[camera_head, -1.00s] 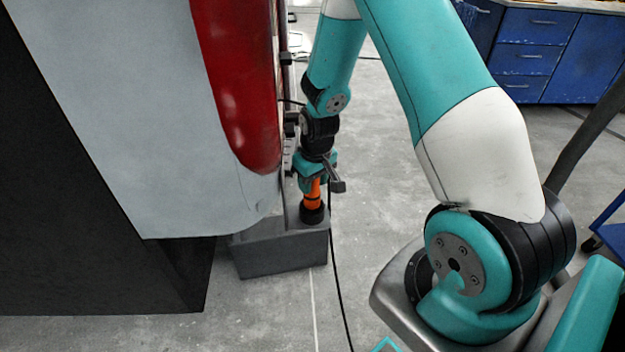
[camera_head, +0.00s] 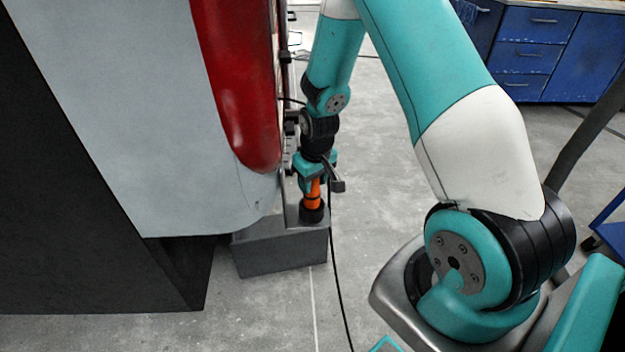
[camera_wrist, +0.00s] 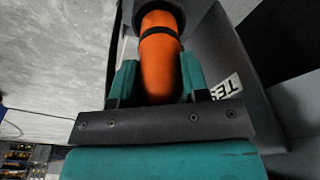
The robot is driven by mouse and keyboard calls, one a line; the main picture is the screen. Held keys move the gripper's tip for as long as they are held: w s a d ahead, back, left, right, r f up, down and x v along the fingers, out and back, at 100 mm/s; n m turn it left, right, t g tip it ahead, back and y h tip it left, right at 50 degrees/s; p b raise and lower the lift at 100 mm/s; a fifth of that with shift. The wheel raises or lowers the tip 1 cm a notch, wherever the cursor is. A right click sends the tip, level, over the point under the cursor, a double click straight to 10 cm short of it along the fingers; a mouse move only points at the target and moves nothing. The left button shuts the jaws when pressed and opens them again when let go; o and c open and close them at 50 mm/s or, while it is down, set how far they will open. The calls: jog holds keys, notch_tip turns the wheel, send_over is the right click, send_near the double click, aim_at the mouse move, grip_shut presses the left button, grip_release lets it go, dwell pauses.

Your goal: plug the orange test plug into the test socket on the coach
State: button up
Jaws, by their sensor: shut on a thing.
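The orange test plug (camera_head: 312,192) is between the fingers of my gripper (camera_head: 312,178), beside the coach's (camera_head: 150,120) lower corner. In the wrist view the orange body (camera_wrist: 159,62) with a black band lies between the two teal fingers of my gripper (camera_wrist: 155,82). Its far end meets a dark round part (camera_wrist: 200,14), probably the test socket. In the head view a black collar (camera_head: 312,214) sits at the plug's lower end, at the grey box (camera_head: 285,252). I cannot tell how deep the plug sits. A partly hidden white label (camera_wrist: 226,86) starts with "TES".
The coach's red and grey side stands close left of my gripper. A black cable (camera_head: 335,270) runs down from the plug area across the floor. Blue cabinets (camera_head: 535,50) stand at the back right.

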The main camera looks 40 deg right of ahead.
aim_at(313, 190)
jog(key=shift+f+b, duration=0.9)
jog(key=shift+f, duration=1)
dwell(2.8)
jog(key=o, duration=0.8)
jog(key=shift+r, duration=0.1)
jog(key=r+p, duration=0.3)
jog(key=s+r+p, duration=0.1)
jog(key=r+p, duration=0.2)
jog(key=r, duration=0.1)
jog(key=r+p, duration=0.3)
jog(key=r, duration=0.1)
jog(key=shift+s, duration=0.2)
jog(key=shift+f, duration=0.1)
